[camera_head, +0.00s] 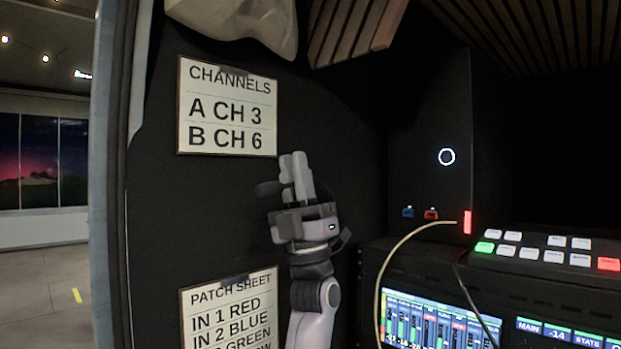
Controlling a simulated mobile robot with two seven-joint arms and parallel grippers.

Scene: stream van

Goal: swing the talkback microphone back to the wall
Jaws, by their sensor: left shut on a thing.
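My left gripper (297,170) reaches up from the bottom middle, in front of the dark wall panel and to the right of the channels sign. Its pale fingers point up and are shut on the talkback microphone (267,188). Only a dark rounded end of the microphone shows, sticking out to the left of the fingers. The rest of it is hidden behind the fingers and hand, so I cannot tell how its arm runs or how far it is from the wall. My right gripper is not in view.
A channels sign (227,107) and a patch sheet (231,312) are on the dark wall. At the right are a button panel (545,252), lit screens (437,322) and a pale cable (395,250). A pale draped thing (235,20) hangs above. The doorway opens at the left.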

